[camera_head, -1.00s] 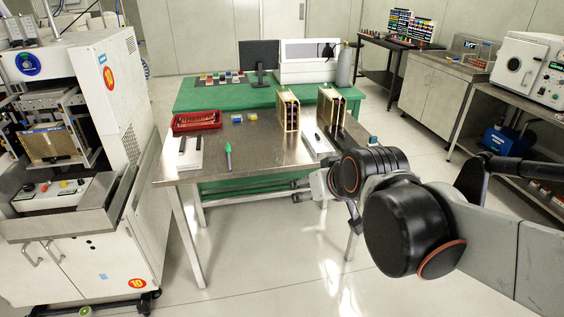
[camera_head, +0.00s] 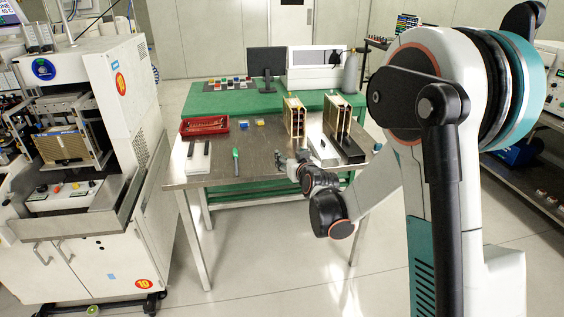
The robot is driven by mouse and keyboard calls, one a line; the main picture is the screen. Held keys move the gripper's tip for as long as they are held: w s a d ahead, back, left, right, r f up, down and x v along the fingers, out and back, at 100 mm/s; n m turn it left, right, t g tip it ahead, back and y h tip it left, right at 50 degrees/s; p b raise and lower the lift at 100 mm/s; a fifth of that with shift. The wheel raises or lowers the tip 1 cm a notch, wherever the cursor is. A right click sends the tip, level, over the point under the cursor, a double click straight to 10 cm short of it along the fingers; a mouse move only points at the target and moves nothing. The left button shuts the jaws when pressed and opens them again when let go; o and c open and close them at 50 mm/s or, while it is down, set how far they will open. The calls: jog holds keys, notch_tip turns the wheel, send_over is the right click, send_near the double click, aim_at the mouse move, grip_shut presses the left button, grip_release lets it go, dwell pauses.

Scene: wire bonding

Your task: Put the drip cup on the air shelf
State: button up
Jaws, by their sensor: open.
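My gripper (camera_head: 279,158) is small and far off in the head view. It is over the front part of the steel table (camera_head: 218,172), between the green marker-like item (camera_head: 236,160) and the white tray on the right. It looks empty, and its fingers are open. I cannot pick out a drip cup for certain; none of the small items on the table clearly looks like one. I cannot tell which thing here is the air shelf.
A red tray (camera_head: 204,125) and two upright brass-coloured racks (camera_head: 294,118) (camera_head: 337,115) stand on the steel table. A white machine (camera_head: 108,200) is at left. Behind is a green bench (camera_head: 226,100) with a monitor (camera_head: 266,64).

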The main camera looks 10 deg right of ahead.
jog(key=w+d+f+t+h+p, duration=0.1)
jog(key=w+f+t, duration=0.1)
jog(key=f, duration=0.4)
jog(key=w+d+f+t, duration=0.1)
jog(key=w+f, duration=0.1)
jog(key=f, duration=0.5)
jog(key=shift+m, duration=0.4)
jog(key=shift+w+a+r+b, duration=0.1)
jog(key=shift+w+b, duration=0.9)
jog(key=shift+w, duration=2.4)
jog(key=shift+w+a+b, duration=0.1)
jog(key=shift+w+b, duration=0.9)
jog(key=shift+w, duration=2.4)
jog(key=c, duration=0.9)
jog(key=shift+r, duration=0.1)
jog(key=shift+c, duration=0.2)
